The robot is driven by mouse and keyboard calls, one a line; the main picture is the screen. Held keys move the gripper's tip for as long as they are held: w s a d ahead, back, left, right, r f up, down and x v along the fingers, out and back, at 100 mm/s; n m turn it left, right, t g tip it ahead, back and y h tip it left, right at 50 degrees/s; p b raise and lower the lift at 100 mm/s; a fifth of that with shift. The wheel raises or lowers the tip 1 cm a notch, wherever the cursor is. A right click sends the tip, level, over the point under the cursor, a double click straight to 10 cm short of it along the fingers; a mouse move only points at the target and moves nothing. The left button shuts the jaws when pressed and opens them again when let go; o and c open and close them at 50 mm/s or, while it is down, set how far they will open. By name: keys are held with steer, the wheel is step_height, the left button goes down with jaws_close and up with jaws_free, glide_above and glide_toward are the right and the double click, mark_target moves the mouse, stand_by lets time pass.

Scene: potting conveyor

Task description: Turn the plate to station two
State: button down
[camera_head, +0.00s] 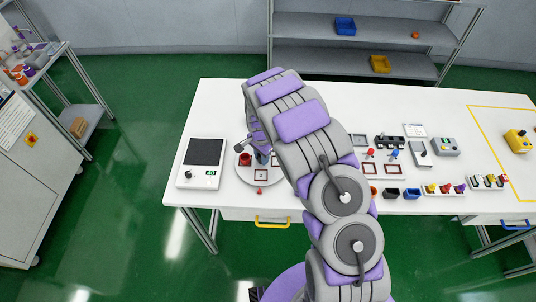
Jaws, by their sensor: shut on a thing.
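The round white plate (246,174) lies on the left part of the white table. A red cup-like piece (245,159) stands on it, and dark red square outlines mark its surface. A small red marker (259,190) lies at the plate's near edge. Station numbers cannot be read.
A scale-like device (204,160) with a dark top stands left of the plate. The table's back left is clear.

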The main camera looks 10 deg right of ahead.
stand_by(0.4)
steer(key=shift+w, duration=0.1)
steer(key=c, duration=0.9)
jaws_free()
steer(key=shift+a, duration=0.15)
step_height(320, 180, up, 17)
steer(key=shift+r+p, duration=0.2)
steer(key=shift+p, duration=0.55)
